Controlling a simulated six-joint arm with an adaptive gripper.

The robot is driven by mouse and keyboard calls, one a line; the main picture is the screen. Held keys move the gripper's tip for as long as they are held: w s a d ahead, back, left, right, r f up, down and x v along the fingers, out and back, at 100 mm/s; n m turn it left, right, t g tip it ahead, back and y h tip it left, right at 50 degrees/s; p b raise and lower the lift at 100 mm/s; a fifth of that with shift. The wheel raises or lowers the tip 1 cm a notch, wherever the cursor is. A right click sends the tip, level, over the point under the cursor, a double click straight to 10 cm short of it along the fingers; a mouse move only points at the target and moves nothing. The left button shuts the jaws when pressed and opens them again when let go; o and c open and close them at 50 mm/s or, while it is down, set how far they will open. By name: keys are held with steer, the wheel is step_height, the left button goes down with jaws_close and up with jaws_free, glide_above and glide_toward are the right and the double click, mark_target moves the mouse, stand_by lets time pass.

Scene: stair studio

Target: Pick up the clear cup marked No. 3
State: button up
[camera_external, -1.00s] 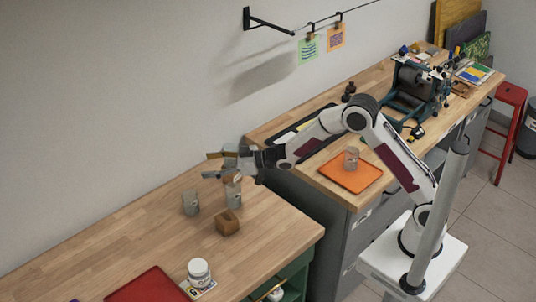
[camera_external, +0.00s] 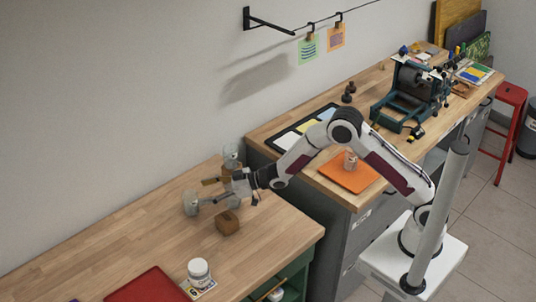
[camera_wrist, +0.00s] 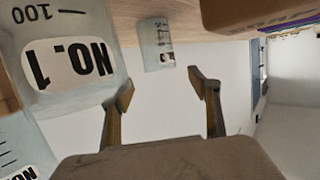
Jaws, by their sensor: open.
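My gripper (camera_external: 212,193) is low over the near wooden table, its fingers apart and empty; they also show in the wrist view (camera_wrist: 163,92). In the external view one clear cup (camera_external: 191,204) stands beside the fingertips, another (camera_external: 231,153) is behind the gripper, and a third (camera_external: 238,188) is partly hidden by it. In the wrist view, which is upside down, a large clear cup marked NO. 1 (camera_wrist: 70,65) is at left. Another labelled cup (camera_wrist: 18,155) is cut off below it. A smaller cup (camera_wrist: 157,45) is beyond the fingers. I cannot read a No. 3.
A wooden block (camera_external: 228,223) sits close below the gripper. A white jar (camera_external: 199,271) and a red tray (camera_external: 148,286) are toward the front. On the other bench, an orange tray (camera_external: 336,178) holds a small cup (camera_external: 351,162). The table's left part is clear.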

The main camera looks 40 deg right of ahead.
mark_target(189, 195)
steer(key=shift+x, duration=0.95)
steer(key=shift+x, duration=2.55)
steer(key=shift+f, duration=0.15)
steer(key=c, duration=1.2)
